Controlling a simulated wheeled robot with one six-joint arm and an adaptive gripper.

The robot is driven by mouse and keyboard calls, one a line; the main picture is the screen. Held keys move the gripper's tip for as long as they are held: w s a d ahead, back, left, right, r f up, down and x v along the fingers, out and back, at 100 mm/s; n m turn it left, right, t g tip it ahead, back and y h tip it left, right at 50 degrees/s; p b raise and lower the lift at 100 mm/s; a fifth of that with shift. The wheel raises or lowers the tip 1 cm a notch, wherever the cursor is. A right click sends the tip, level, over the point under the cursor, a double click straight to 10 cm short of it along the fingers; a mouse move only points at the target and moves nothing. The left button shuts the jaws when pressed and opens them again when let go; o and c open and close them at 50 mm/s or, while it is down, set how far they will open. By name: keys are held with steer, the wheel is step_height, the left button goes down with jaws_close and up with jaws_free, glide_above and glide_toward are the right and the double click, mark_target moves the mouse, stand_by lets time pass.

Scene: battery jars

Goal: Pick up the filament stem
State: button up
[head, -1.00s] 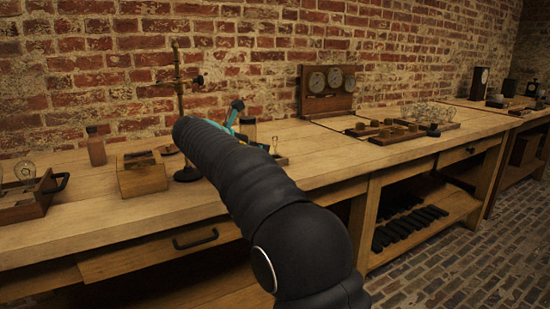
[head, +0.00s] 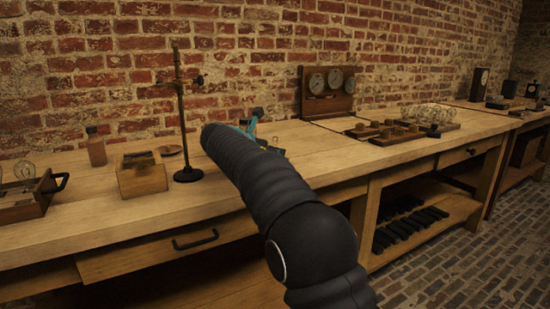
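I cannot make out the filament stem in the head view. My black arm covers part of the workbench (head: 95,218). Only a small teal and dark part of my gripper (head: 254,123) shows past the end of the arm, over the bench just right of the brass stand. Its fingertips are hidden, so I cannot see whether it is open or holds anything.
A brass stand (head: 180,110) with a dark round base stands left of my arm, near a wooden box (head: 142,176) and a brown bottle (head: 96,148). A tray with bulbs (head: 28,195) lies far left. A gauge panel (head: 326,92) stands behind, right.

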jaws_close()
steer(key=shift+r, duration=0.1)
